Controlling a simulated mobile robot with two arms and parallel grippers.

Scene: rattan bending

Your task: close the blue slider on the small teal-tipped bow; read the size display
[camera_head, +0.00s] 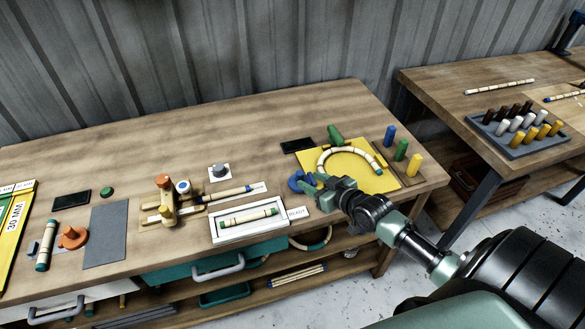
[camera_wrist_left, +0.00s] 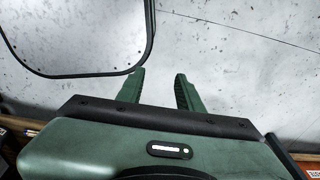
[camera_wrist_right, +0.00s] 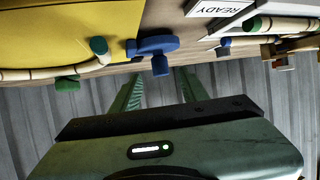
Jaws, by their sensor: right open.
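The bow (camera_head: 352,151), a curved pale rattan piece with dark bands, lies on a yellow board (camera_head: 312,158) at the table's right end. In the right wrist view, one teal tip (camera_wrist_right: 98,46) shows close to the blue slider (camera_wrist_right: 152,44). The slider also shows in the head view (camera_head: 297,182), left of my right gripper (camera_head: 325,182). In the right wrist view my right gripper (camera_wrist_right: 158,76) is open and empty, its fingertips just short of the slider's blue knob (camera_wrist_right: 160,65). A dark display (camera_head: 298,145) lies behind the board; no reading is legible. My left gripper (camera_wrist_left: 158,76) is open and empty over the floor.
Blue, green and yellow pegs (camera_head: 401,150) stand right of the board. A white tray (camera_head: 222,237) holding a straight rattan piece is left of my right gripper. A wooden jig (camera_head: 168,207) stands farther left. Bare table lies behind these.

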